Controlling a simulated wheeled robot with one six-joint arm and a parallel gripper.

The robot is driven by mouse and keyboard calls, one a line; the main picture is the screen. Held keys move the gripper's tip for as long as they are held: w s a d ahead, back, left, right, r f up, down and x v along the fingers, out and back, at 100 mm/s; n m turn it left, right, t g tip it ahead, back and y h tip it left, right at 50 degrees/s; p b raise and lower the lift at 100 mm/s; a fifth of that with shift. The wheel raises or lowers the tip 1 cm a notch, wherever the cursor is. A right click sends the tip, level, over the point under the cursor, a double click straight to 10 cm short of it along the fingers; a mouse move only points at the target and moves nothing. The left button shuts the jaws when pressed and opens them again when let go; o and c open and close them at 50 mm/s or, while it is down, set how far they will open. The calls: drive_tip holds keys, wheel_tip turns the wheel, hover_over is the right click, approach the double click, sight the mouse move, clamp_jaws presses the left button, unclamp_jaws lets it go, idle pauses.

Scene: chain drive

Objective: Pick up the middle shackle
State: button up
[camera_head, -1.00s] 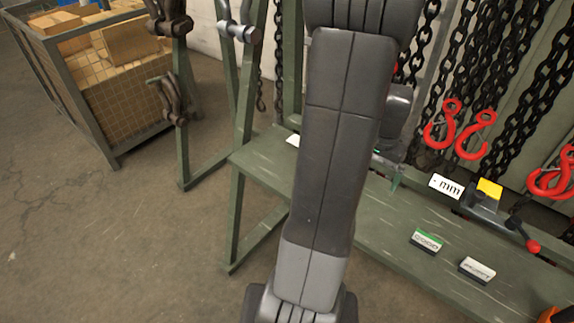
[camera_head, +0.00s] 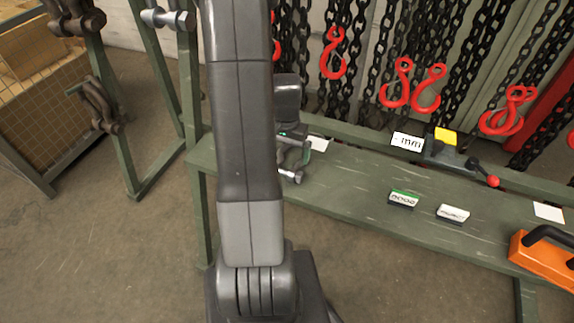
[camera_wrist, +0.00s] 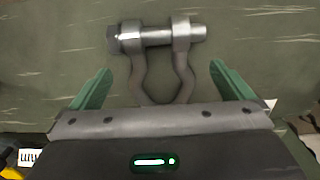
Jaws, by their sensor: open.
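A grey metal shackle (camera_wrist: 160,38) with a bolt pin across its top lies over the green bench surface in the wrist view. Its bow runs down between my two green fingers, and its lower end is hidden behind my gripper body. My gripper (camera_wrist: 160,80) is open, with a gap on each side of the bow. In the head view, the shackle (camera_head: 290,175) shows partly beside my arm, under my gripper (camera_head: 296,148). Whether this is the middle shackle cannot be told.
The bench (camera_head: 345,185) holds small labelled blocks (camera_head: 403,198) (camera_head: 453,213), a device with a red-knobbed lever (camera_head: 450,155) and an orange tool (camera_head: 545,255). Chains with red hooks (camera_head: 397,85) hang behind.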

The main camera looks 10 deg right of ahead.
drive_tip(key=shift+w+d+f, duration=0.1)
drive_tip(key=shift+f, duration=1.3)
drive_tip(key=shift+w+d+f, duration=0.1)
drive_tip(key=shift+f, duration=1.3)
drive_tip(key=c, duration=1.7)
drive_tip(key=shift+r, duration=0.1)
